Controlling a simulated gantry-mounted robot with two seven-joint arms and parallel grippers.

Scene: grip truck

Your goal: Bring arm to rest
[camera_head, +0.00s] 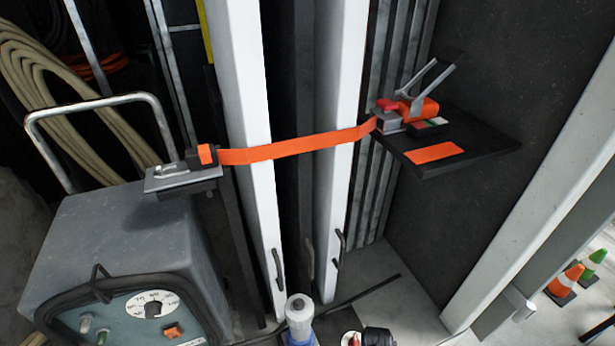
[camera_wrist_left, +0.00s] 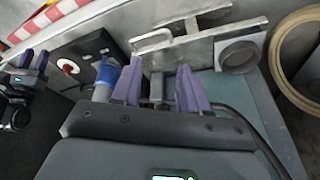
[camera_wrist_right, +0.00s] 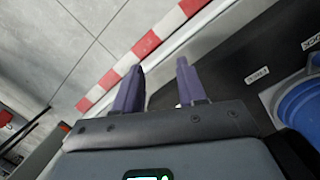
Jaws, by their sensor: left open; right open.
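My left gripper (camera_wrist_left: 157,78) shows in the left wrist view with its two purple fingers apart and nothing between them. Behind the fingers are a grey metal bracket and a round metal piece (camera_wrist_left: 239,55). My right gripper (camera_wrist_right: 160,75) shows in the right wrist view, also open and empty, above a grey floor and a red-and-white striped edge (camera_wrist_right: 145,45). Neither gripper is in the head view. There an orange strap (camera_head: 295,147) runs across two white posts, from a metal bracket (camera_head: 180,178) on the left to an orange ratchet (camera_head: 418,107) on the right.
A black shelf (camera_head: 480,155) juts out under the ratchet. A grey machine with a dial (camera_head: 152,305) stands at lower left, near coiled hoses (camera_head: 45,75). Small cones (camera_head: 565,280) stand at right. A blue bucket-like container (camera_wrist_right: 300,105) lies right of my right gripper.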

